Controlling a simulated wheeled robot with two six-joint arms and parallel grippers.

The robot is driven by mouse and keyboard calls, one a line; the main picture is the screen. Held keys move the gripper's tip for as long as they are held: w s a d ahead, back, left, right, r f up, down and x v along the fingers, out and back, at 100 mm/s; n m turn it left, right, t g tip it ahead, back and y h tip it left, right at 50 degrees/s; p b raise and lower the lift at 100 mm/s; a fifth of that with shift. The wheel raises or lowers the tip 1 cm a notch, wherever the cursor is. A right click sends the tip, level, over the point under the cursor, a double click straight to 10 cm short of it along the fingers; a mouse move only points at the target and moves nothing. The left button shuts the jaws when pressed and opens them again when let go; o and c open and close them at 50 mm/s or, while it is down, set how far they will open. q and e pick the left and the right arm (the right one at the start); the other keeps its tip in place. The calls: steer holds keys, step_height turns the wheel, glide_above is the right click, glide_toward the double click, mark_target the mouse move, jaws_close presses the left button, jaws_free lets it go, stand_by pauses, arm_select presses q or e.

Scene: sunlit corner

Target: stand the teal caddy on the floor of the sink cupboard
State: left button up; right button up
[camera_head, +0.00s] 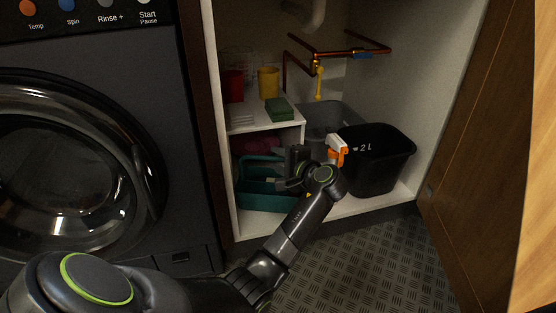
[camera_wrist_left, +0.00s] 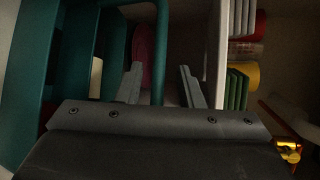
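The teal caddy (camera_head: 265,199) is inside the sink cupboard at the left, below the white shelf. It appears upright on the cupboard floor (camera_head: 250,225); its underside is hard to see. My left gripper (camera_head: 284,173) is inside the cupboard at the caddy's right side and hides part of it. In the left wrist view the two fingers (camera_wrist_left: 160,72) are apart. The teal caddy's handle bar (camera_wrist_left: 160,35) runs between them, with a visible gap on each side. My right gripper is not in view.
A shelf (camera_head: 262,126) above holds a red cup (camera_head: 233,86), a yellow cup (camera_head: 268,82) and green sponges (camera_head: 279,109). A black bin (camera_head: 378,165), a grey bin (camera_head: 328,117) and an orange-white spray head (camera_head: 337,152) stand right. A copper pipe (camera_head: 350,48) runs above.

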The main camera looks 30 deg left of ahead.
arm_select(q)
steer(key=p+v, duration=0.4)
steer(key=v, duration=0.3)
steer(key=shift+d+r, duration=0.1)
steer(key=shift+d, duration=0.05)
